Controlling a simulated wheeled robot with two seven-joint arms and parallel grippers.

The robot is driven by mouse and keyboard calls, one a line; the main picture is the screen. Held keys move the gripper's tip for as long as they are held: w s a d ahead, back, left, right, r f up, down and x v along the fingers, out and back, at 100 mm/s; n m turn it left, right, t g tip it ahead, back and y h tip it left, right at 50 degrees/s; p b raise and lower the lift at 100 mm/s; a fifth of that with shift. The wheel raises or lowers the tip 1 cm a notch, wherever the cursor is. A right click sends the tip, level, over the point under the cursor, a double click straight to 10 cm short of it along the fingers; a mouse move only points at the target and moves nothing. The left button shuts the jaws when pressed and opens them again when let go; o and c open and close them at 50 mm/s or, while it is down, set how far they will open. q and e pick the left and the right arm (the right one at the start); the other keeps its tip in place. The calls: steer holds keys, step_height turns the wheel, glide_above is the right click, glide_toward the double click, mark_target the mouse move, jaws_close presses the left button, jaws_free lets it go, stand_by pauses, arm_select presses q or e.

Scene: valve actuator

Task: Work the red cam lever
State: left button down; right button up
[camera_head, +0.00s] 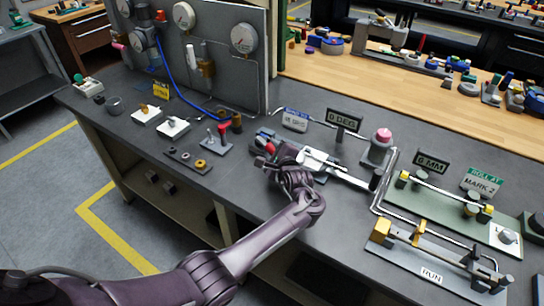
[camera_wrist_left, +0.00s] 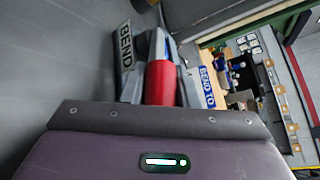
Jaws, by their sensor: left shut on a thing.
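The red cam lever's grip (camera_wrist_left: 160,82) is a red cylinder that stands between the grey fingers of my left gripper (camera_wrist_left: 161,66) in the left wrist view. The fingers are shut on it. In the head view my left gripper (camera_head: 278,160) is at the bender near the bench's front middle, and a bit of the red grip (camera_head: 269,148) shows beside it. The gripper and wrist hide most of the lever and its pivot. My right gripper is not in view.
A "0 DEG" sign (camera_head: 345,121) and a pink-topped post (camera_head: 382,142) stand behind the bender. A fixture marked "RUN" (camera_head: 431,275) lies to the right. A small red-handled fixture (camera_head: 222,134) and a gauge panel (camera_head: 215,60) are on the left.

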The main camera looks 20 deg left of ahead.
arm_select(q)
steer(key=shift+w+d+f+n+g+y+b, duration=0.1)
steer(key=shift+w+d+n+g+y+b, duration=0.2)
steer(key=shift+n+g+y, duration=0.25)
steer(key=shift+a, duration=0.1)
steer(key=c, duration=1.1)
jaws_free()
